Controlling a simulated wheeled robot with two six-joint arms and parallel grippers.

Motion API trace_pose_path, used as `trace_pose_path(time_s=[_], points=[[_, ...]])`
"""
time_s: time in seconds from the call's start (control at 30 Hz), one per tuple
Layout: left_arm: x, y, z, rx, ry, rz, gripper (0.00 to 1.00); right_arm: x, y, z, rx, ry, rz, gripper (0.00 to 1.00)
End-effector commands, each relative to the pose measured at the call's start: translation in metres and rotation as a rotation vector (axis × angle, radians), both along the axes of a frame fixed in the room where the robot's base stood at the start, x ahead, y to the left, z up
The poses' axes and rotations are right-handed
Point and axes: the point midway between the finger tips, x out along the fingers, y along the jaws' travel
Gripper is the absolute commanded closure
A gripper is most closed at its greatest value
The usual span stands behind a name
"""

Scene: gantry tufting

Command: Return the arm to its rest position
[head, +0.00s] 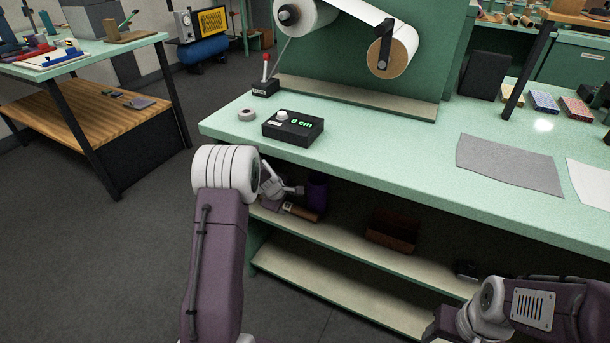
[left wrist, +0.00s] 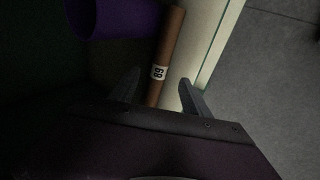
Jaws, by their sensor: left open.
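My left arm reaches in from the left to the upper shelf under the green bench. In the left wrist view my left gripper (left wrist: 158,92) is open, with its two fingers apart. A brown rod (left wrist: 170,45) with a white number label lies on the shelf, in line with the gap between the fingers. I cannot tell how far below the fingers it is. The rod also shows in the head view (head: 301,211), close to the left wrist. My right arm is at the bottom right, and its gripper's fingers cannot be made out.
A purple cylinder (head: 318,191) stands beside the rod. A brown box (head: 391,232) sits farther right on the shelf (head: 345,243). Floor is open at left.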

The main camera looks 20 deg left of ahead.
Motion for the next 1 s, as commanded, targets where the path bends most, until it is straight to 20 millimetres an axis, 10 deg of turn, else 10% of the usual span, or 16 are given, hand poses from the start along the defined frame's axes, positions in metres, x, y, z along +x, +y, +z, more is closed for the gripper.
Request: trace_pose_path(time_s=[0.23,0.43,0.7,1.0], points=[[-0.027,-0.034,0.013,0.06,0.048,-0.181,0.44,0.0,0.0,0.0,0.0,0.0,0.0,0.43],[-0.141,-0.113,0.035,0.252,0.202,-0.772,0.44,0.0,0.0,0.0,0.0,0.0,0.0,0.43],[-0.286,-0.142,0.04,0.444,0.355,-1.406,0.44,0.0,0.0,0.0,0.0,0.0,0.0,0.43],[-0.287,-0.14,0.158,0.445,0.36,-1.413,0.44,0.0,0.0,0.119,0.0,0.0,0.0,0.43]])
